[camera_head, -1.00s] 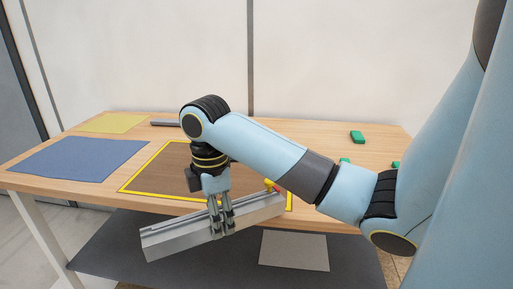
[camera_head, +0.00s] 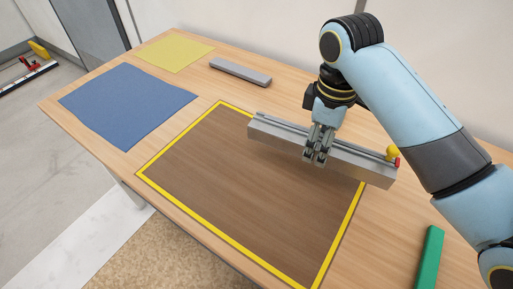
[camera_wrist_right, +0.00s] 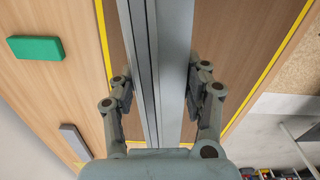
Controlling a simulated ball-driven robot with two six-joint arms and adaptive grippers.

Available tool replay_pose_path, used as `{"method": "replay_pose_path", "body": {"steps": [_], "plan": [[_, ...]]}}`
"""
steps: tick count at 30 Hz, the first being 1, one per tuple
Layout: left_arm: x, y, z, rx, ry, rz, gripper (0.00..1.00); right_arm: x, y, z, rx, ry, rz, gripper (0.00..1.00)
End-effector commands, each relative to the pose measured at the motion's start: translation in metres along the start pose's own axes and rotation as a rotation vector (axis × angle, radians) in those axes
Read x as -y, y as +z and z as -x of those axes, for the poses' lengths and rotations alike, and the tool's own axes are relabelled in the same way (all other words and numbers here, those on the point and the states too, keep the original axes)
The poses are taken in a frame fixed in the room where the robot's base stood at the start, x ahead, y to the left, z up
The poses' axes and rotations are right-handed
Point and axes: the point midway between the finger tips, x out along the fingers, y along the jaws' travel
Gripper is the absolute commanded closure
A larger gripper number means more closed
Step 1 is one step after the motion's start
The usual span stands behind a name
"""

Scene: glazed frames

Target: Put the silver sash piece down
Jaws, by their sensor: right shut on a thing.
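The silver sash piece (camera_head: 268,133) is a long grooved metal bar with a yellow knob and a red tip at its right end. My right gripper (camera_head: 317,155) comes from above and is shut around its middle. In the right wrist view the sash piece (camera_wrist_right: 168,60) runs between the two fingers of the gripper (camera_wrist_right: 160,95). It lies across the far part of the brown area with a yellow border (camera_head: 240,190). Whether it touches the surface I cannot tell. My left gripper is not in view.
A blue cloth (camera_head: 127,103) and a yellow cloth (camera_head: 174,52) lie at the left of the wooden table. A grey bar (camera_head: 240,73) lies behind the bordered area, and a green block (camera_head: 428,258) right of it. The front of the bordered area is clear.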

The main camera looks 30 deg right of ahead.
Motion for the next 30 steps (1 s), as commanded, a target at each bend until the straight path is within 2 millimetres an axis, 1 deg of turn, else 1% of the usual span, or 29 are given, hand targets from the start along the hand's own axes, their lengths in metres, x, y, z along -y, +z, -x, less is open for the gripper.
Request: {"method": "replay_pose_path", "body": {"steps": [1,3,6,8,11,18,21,25,28,30], "plan": [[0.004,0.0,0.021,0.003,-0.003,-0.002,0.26,0.009,-0.004,0.018,-0.004,-0.003,-0.033,0.88],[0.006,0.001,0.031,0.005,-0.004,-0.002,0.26,0.017,-0.006,0.024,-0.001,-0.002,-0.076,0.88],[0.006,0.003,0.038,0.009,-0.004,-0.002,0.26,0.023,-0.009,0.027,0.0,0.0,-0.116,0.88],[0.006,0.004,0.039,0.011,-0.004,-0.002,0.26,0.023,-0.013,0.025,0.001,0.001,-0.128,0.88],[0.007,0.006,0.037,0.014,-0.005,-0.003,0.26,0.018,-0.029,0.014,0.001,0.001,-0.134,0.88],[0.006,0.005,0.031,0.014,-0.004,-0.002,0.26,-0.005,-0.083,-0.022,0.002,0.0,-0.131,0.88],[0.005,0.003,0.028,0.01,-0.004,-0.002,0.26,-0.012,-0.1,-0.034,0.002,0.001,-0.13,0.88],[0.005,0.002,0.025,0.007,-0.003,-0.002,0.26,-0.018,-0.113,-0.043,0.002,0.003,-0.13,0.88],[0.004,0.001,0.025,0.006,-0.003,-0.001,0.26,-0.02,-0.116,-0.046,0.002,0.003,-0.13,0.88],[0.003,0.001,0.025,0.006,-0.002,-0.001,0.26,-0.02,-0.116,-0.054,0.004,0.001,-0.13,0.88]]}}
